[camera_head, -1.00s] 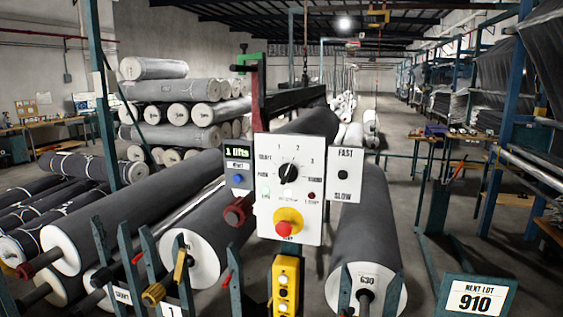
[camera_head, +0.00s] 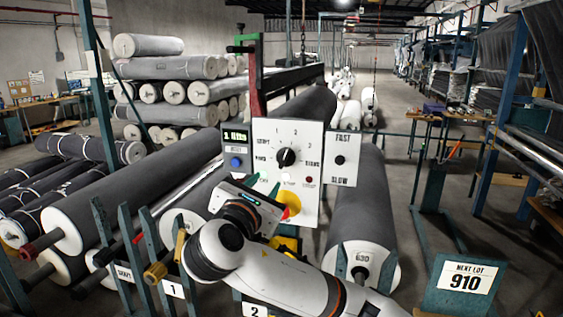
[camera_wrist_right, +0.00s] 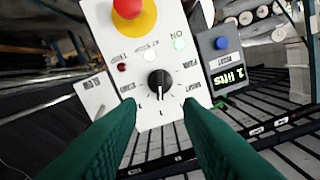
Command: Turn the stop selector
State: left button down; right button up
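The stop selector is a black knob (camera_head: 286,158) on a white panel (camera_head: 311,196), with numbers and words printed around it. In the right wrist view the knob (camera_wrist_right: 159,84) shows a white pointer line, upright in the picture. My right gripper (camera_head: 264,185) is in front of the panel, just below and left of the knob in the head view. In the right wrist view its green fingers (camera_wrist_right: 159,105) are apart, with the knob beyond and between them and nothing held. Contact does not show. My left gripper is not in view.
A red stop button (camera_wrist_right: 127,8) on a yellow base sits on the panel; my right gripper partly covers it in the head view. A display box with a blue button (camera_head: 236,162) is left, a FAST/SLOW plate (camera_head: 342,170) right.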

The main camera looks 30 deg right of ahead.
aim_at(284, 159)
jog(key=p+x, duration=0.1)
jog(key=x, duration=0.2)
jog(key=p+x, duration=0.1)
jog(key=x, duration=0.3)
jog(key=r+p+x, duration=0.1)
jog(key=p+x, duration=0.1)
jog(key=x, duration=0.2)
jog(key=shift+d, duration=0.2)
jog(key=shift+w+d+f, duration=0.1)
jog(key=shift+w+d, duration=0.15)
jog(key=shift+d, duration=0.1)
grip_shut()
